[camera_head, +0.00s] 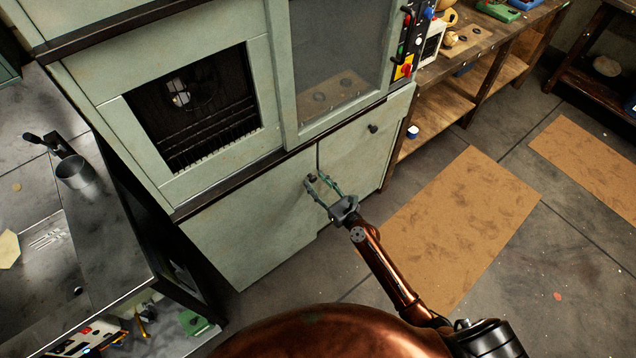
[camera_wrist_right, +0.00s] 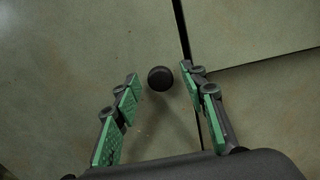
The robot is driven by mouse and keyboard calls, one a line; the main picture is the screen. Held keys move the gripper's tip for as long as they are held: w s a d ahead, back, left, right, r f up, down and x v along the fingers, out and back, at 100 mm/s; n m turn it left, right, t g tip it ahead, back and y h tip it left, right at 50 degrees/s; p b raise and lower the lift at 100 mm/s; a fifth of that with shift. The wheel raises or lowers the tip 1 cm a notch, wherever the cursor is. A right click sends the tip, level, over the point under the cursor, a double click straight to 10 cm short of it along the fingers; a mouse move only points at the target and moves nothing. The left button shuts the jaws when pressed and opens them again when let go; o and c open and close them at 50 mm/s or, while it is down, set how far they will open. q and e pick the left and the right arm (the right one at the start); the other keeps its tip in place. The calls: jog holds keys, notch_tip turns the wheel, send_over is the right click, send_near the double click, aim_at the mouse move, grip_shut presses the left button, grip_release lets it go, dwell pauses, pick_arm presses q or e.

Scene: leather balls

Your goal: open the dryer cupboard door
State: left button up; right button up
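The dryer cupboard is pale green, with two plain lower doors. The left lower door (camera_head: 250,222) has a small round black knob (camera_head: 311,178) near its upper right edge. In the right wrist view the knob (camera_wrist_right: 160,78) lies just beyond and between the fingertips, with a finger on either side. My right gripper (camera_head: 325,186) is open in front of this door; its green-padded fingers also show in the right wrist view (camera_wrist_right: 160,82). I see no finger contact with the knob. A dark seam runs beside the door; I cannot tell whether it is ajar. My left gripper is out of view.
The right lower door (camera_head: 362,150) has its own black knob (camera_head: 373,128). A dark metal table (camera_head: 110,245) stands close at the left. A wooden shelf bench (camera_head: 470,85) adjoins the right. Floor with a brown mat (camera_head: 455,225) lies clear at right.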

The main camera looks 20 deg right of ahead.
jog(key=shift+c, duration=0.4)
grip_shut()
jog(key=shift+d, duration=0.1)
